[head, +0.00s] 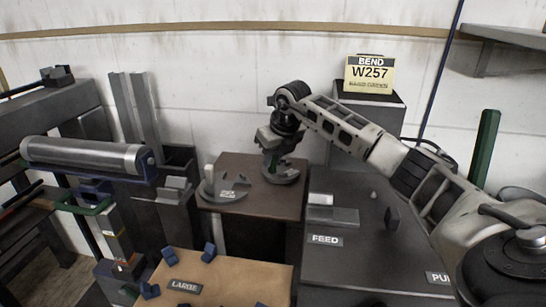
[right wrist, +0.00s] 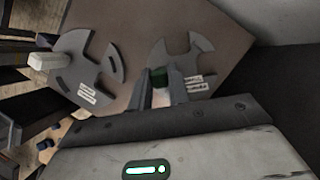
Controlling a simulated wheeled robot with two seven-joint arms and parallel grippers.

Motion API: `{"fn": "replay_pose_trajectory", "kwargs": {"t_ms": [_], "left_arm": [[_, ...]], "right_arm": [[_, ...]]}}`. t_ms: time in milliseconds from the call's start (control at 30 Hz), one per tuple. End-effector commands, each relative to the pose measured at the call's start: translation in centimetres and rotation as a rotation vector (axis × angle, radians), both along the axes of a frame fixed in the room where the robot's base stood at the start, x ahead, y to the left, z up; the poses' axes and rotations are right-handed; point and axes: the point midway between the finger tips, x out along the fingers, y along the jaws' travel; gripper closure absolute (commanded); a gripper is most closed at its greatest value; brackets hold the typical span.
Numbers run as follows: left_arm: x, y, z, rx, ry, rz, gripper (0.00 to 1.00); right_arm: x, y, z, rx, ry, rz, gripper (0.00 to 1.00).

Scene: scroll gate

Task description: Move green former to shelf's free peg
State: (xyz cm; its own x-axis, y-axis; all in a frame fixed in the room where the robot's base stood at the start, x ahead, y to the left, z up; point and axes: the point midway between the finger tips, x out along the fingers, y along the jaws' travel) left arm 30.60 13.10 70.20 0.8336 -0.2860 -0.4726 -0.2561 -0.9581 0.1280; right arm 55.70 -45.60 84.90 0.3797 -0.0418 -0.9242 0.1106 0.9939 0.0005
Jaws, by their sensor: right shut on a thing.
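The green former (head: 283,178) is a grey notched disc with a green handle, at the right part of a brown-topped stand. It also shows in the right wrist view (right wrist: 200,52). My right gripper (head: 272,158) points down over it and is shut on its green handle; the fingers (right wrist: 158,88) close around the green in the wrist view. I cannot tell whether the disc rests on the brown top or hangs just above it. My left gripper is not in view. I cannot make out a free peg.
Another grey former (head: 228,192) with a pale upright handle stands left of the green one on the brown top (head: 250,207). A dark table (head: 350,255) marked FEED is at right. A tan board (head: 235,275) marked LARGE is in front. A roller machine (head: 90,155) stands left.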

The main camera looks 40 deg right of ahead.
Motion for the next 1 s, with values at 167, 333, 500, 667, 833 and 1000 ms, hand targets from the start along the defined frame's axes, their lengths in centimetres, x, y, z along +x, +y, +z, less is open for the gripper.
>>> {"fn": "replay_pose_trajectory", "kwargs": {"t_ms": [167,333,500,667,833,1000], "left_arm": [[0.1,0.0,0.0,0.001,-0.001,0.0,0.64],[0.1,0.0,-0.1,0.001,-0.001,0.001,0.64],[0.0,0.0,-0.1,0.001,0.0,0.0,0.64],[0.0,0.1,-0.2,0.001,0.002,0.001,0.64],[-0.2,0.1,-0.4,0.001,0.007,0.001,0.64],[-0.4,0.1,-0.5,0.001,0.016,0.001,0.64]], "right_arm": [[0.1,0.0,0.0,-0.001,-0.005,0.0,1.0],[0.1,0.0,-0.1,-0.001,-0.005,0.0,1.0],[0.1,0.0,-0.2,-0.001,-0.005,0.0,0.6],[0.0,0.0,-0.3,0.0,-0.003,0.0,0.57],[0.0,0.0,-0.6,0.0,0.003,0.0,0.57],[-0.6,0.0,1.3,-0.002,-0.002,0.0,0.57]]}}
